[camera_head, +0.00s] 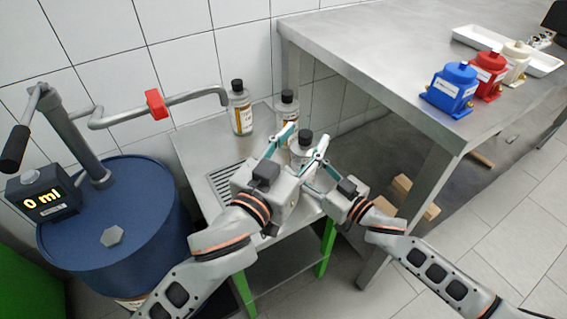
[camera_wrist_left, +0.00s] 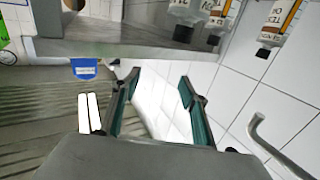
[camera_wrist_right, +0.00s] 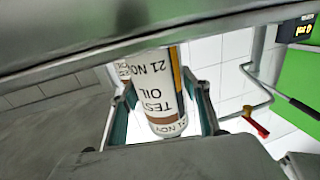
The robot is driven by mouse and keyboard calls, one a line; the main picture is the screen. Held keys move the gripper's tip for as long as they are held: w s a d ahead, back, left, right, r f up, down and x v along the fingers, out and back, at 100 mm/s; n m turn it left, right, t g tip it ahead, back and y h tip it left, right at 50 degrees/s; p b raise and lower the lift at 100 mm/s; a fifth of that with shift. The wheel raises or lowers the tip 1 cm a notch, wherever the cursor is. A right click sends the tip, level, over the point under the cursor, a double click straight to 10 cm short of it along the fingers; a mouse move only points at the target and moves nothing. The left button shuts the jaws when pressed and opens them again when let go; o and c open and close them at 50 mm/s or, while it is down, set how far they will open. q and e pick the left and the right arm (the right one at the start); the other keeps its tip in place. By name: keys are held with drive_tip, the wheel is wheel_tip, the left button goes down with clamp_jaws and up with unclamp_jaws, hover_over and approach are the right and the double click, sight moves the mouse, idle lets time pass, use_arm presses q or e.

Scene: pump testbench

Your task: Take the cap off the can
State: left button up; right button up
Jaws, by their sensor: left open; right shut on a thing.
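The can (camera_head: 301,158) is white with a test-oil label and a black cap (camera_head: 306,136) on top. It stands upright by the front of the low bench. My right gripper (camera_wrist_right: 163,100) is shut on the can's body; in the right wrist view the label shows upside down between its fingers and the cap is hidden.
Two similar capped cans, one by the wall (camera_head: 240,112) and one nearer (camera_head: 286,106), stand behind. A blue drum (camera_head: 140,205) with a crank pump and display is at left. A steel table (camera_head: 375,50) with blue, red and beige pumps is at right.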

use_arm(q)
drive_tip(key=g+y, duration=0.2)
approach(306, 133)
drive_tip(key=s+f, duration=0.1)
drive_tip(key=s, duration=0.1)
drive_tip(key=shift+n, duration=0.4)
drive_tip(key=x, duration=1.2)
drive_tip(key=shift+a+f, duration=0.1)
drive_tip(key=shift+a, duration=0.25)
clamp_jaws()
drive_tip(key=shift+r, duration=1.15)
